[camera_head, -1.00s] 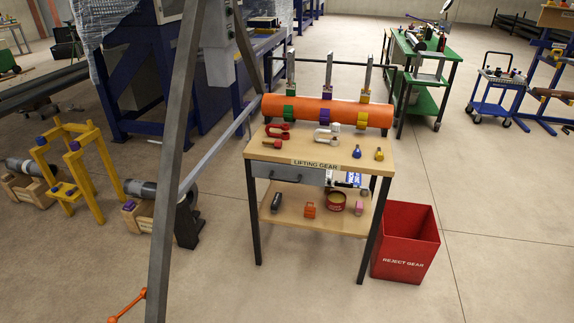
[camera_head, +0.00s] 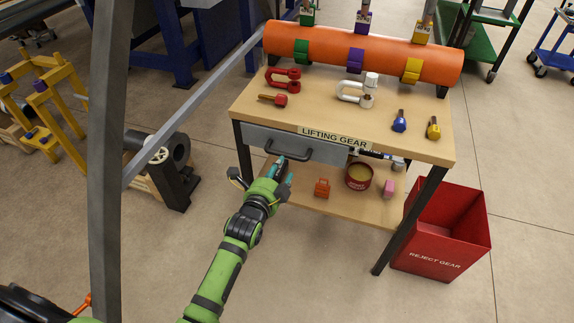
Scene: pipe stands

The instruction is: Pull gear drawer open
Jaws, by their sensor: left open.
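The gear drawer (camera_head: 318,148) is a grey drawer under the top of the wooden table labelled "LIFTING GEAR" (camera_head: 425,150). Its front looks flush with the table, so it appears shut. A dark bar handle (camera_head: 288,152) sits on the drawer front. My left gripper (camera_head: 281,166) is open, just below and in front of the handle. I cannot tell whether its fingers touch the handle. My green left arm comes up from the bottom of the view and hides part of the lower shelf. My right gripper is not in view.
An orange pipe (camera_head: 380,55) with coloured bands lies at the table's back. Red and white shackles and bolts lie on top. A red reject bin (camera_head: 440,235) stands right; a grey post (camera_head: 108,150) stands left.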

